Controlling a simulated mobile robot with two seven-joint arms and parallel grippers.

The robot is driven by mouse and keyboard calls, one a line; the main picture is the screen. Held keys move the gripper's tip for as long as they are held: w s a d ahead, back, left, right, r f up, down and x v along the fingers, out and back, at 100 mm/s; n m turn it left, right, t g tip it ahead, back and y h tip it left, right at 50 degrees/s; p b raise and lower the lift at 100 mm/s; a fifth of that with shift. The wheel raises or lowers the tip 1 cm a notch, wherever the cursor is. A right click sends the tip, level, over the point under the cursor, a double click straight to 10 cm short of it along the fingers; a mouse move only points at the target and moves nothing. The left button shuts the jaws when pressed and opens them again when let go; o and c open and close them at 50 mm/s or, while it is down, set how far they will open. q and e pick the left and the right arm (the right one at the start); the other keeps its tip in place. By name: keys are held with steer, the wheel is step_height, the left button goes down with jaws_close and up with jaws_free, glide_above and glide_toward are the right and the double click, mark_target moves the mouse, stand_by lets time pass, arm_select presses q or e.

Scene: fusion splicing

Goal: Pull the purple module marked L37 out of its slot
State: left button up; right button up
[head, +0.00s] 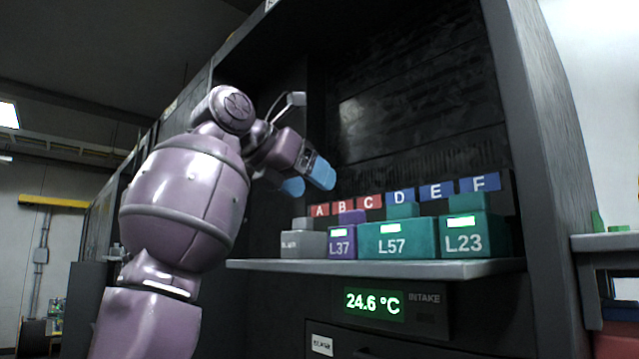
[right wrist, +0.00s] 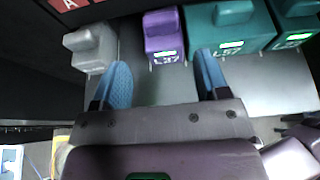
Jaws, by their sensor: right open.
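The purple module L37 (head: 342,247) sits on the shelf, between a grey module and the teal L57. It has a small purple block on top and a lit green label. My right gripper (head: 308,181) is open and empty, with blue fingers, above and to the left of L37 in the head view. In the right wrist view the purple module (right wrist: 162,37) lies beyond the fingertips, between the lines of the two fingers of the gripper (right wrist: 163,72), and does not appear touched. My left gripper is in neither view.
A grey module (head: 302,246) stands left of L37; teal modules L57 (head: 400,242) and L23 (head: 468,238) stand to the right. Tags A to F (head: 400,197) run behind them. The shelf edge (head: 375,268) is clear in front. A temperature display (head: 374,303) is below.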

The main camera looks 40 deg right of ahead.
mark_target(348, 212)
steer(key=shift+a, duration=0.15)
steer(key=p+x, duration=0.1)
steer(key=x, duration=1)
steer(key=shift+p, duration=0.35)
steer(key=shift+a, duration=0.1)
steer(key=c, duration=0.8)
steer(key=shift+a, duration=0.1)
